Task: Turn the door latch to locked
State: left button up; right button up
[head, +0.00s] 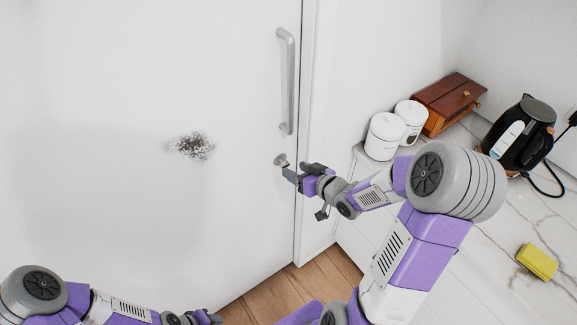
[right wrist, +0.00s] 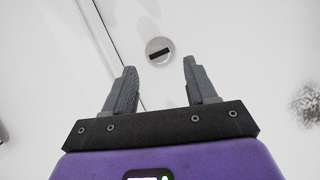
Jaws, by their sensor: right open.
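The door latch (head: 281,160) is a small round metal knob on the white door (head: 150,70), below the long handle, near the door's right edge. In the right wrist view the latch (right wrist: 159,50) is a grey disc with a dark bar, lying nearly level with a slight tilt. My right gripper (head: 291,174) is just below and right of the latch in the head view. Its jaws (right wrist: 160,75) are open and empty, and the latch shows between and beyond the fingertips. Whether they touch it, I cannot tell. My left gripper (head: 208,317) is low at the bottom edge, partly cut off.
A vertical bar handle (head: 287,80) is above the latch. A dark smudge (head: 190,146) marks the door. On the right, a marble counter (head: 490,245) holds two white canisters (head: 384,136), a wooden box (head: 449,101), a black kettle (head: 522,135) and a yellow sponge (head: 537,261).

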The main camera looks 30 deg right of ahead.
aim_at(286, 165)
jog(key=shift+b+x, duration=0.3)
jog(key=shift+x, duration=2.05)
jog(key=shift+c, duration=0.3)
grip_shut()
